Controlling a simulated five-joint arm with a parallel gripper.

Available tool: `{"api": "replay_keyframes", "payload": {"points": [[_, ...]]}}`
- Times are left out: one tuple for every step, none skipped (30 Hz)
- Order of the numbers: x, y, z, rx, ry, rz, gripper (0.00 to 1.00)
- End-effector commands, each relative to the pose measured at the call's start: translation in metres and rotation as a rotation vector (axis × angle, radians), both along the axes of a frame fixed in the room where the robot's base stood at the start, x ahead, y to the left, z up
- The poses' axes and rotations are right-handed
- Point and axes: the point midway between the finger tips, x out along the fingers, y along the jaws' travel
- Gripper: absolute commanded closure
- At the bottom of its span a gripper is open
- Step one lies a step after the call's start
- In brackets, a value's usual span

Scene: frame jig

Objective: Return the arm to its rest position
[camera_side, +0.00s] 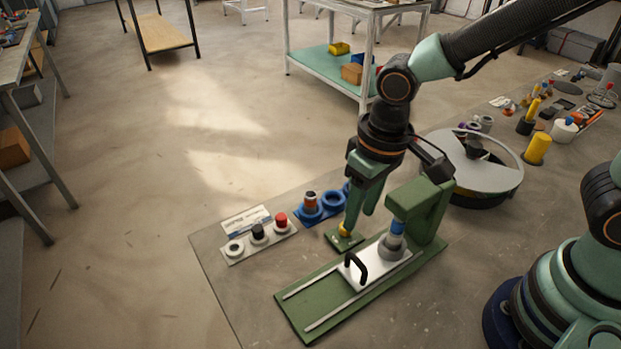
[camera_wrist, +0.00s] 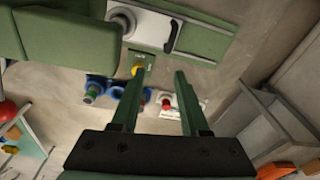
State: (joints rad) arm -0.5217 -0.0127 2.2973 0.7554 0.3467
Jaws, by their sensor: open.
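My gripper (camera_side: 360,218) hangs pointing down over the bench, its two green fingers apart with nothing between them. In the wrist view my gripper (camera_wrist: 159,76) also shows open and empty. The fingertips are close to a yellow knob (camera_side: 345,231) on a small green plate; I cannot tell whether one touches it. The knob also shows by the left fingertip in the wrist view (camera_wrist: 137,69). Beside it stands the green jig (camera_side: 300,311) with a white sliding plate (camera_side: 362,275), a black handle (camera_side: 356,268) and a blue-topped grey cylinder (camera_side: 396,238).
A tray (camera_side: 262,250) with black and red-topped pieces and a blue holder (camera_side: 318,211) lie left of my gripper. A round grey-topped drum (camera_side: 484,170), a yellow cylinder (camera_side: 538,149) and small items stand to the right. The bench's front left corner is clear.

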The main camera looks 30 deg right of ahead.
Motion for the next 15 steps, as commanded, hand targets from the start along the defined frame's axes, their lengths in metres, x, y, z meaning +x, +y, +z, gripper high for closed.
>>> {"api": "replay_keyframes", "payload": {"points": [[0.009,-0.011,0.014,0.014,-0.043,0.023,0.55],[0.011,-0.018,0.021,0.018,-0.062,0.028,0.55],[0.015,-0.028,0.030,0.024,-0.085,0.017,0.55],[0.016,-0.036,0.036,0.029,-0.102,0.004,0.55],[0.018,-0.044,0.042,0.033,-0.118,-0.008,0.55],[0.019,-0.055,0.051,0.037,-0.143,-0.025,0.55],[0.020,-0.063,0.058,0.038,-0.163,-0.037,0.55],[0.021,-0.073,0.064,0.040,-0.183,-0.051,0.55],[0.021,-0.085,0.073,0.041,-0.211,-0.068,0.55],[0.020,-0.094,0.079,0.039,-0.231,-0.082,0.55],[0.019,-0.103,0.085,0.038,-0.251,-0.094,0.55],[0.018,-0.113,0.092,0.035,-0.278,-0.111,0.55],[0.016,-0.121,0.097,0.032,-0.295,-0.121,0.55],[0.014,-0.128,0.101,0.029,-0.312,-0.131,0.55],[0.012,-0.136,0.106,0.024,-0.332,-0.142,0.55]]}}
